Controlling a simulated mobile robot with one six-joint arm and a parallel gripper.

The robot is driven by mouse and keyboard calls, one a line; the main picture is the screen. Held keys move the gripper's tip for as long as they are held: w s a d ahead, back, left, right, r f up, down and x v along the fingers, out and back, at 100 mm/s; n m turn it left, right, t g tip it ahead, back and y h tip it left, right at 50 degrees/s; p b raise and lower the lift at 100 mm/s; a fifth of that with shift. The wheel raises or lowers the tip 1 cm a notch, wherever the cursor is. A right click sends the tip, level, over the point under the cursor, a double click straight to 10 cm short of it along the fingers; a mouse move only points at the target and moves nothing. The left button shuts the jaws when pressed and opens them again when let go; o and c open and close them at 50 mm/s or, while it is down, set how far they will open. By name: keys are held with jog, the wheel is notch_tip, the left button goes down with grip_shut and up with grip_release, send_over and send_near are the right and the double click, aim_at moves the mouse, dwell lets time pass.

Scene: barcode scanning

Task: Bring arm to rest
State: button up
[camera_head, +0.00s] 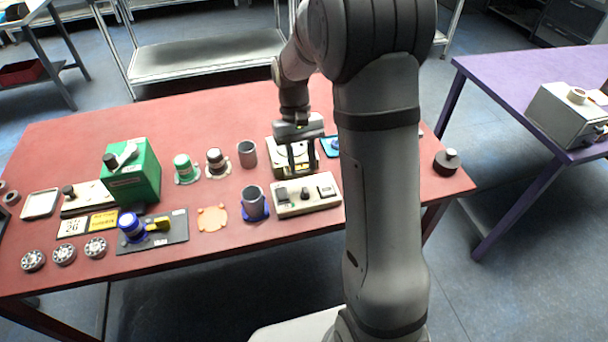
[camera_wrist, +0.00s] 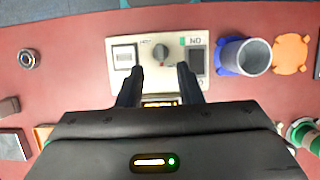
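My arm reaches over the red table (camera_head: 90,145) from the front. My gripper (camera_head: 302,170) points down above the table, between a beige control box (camera_head: 306,204) and a squarish device (camera_head: 281,160) behind it. In the wrist view my gripper (camera_wrist: 159,82) has its two dark fingers well apart. The control box (camera_wrist: 150,72) shows beyond them with a central knob. No object is clearly held between the fingers; part of a lit or yellow-marked thing shows below them, partly hidden by the gripper body.
A grey cup in a blue base (camera_head: 254,204) stands left of the control box. Another grey cup (camera_head: 247,153), a green box (camera_head: 135,175) and several bearings (camera_head: 64,253) are further left. A black round object (camera_head: 446,162) sits at the right edge. A purple table (camera_head: 510,85) stands right.

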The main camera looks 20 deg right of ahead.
jog(key=shift+v, duration=0.9)
jog(key=s+r+t, duration=0.3)
jog(key=s+r, duration=0.1)
jog(key=s, duration=0.5)
jog(key=s+r+t, duration=0.4)
jog(key=s, duration=0.4)
jog(key=shift+s+d, duration=0.25)
jog(key=shift+s, duration=0.15)
dwell(0.4)
